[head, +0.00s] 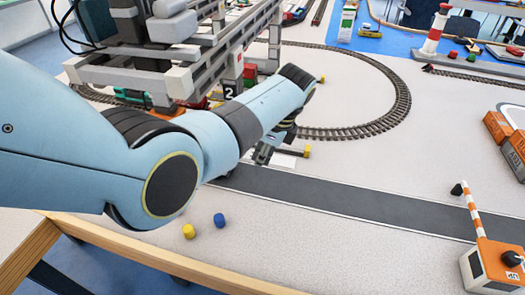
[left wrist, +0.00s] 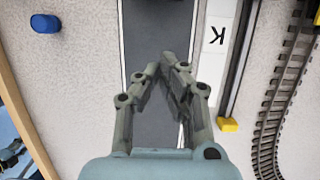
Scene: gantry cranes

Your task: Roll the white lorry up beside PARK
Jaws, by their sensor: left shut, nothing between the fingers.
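My left gripper (head: 264,152) is shut and empty over the dark grey road (head: 350,200). In the left wrist view the gripper (left wrist: 172,65) is above the road (left wrist: 155,30), its fingertips close together. A white tile with a letter K (left wrist: 216,38), part of a label, lies just right of the road there; the rest of its word is out of that frame. I cannot make out the white lorry in either view; my arm hides part of the road in the head view. My right gripper is not in view.
A grey gantry crane (head: 170,75) with a sign reading 2 (head: 230,91) stands behind my arm. Curved rail track (head: 400,100) lies beyond the road. A striped barrier (head: 485,255) stands at lower right. Yellow (head: 188,231) and blue (head: 219,220) pegs sit near the front edge.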

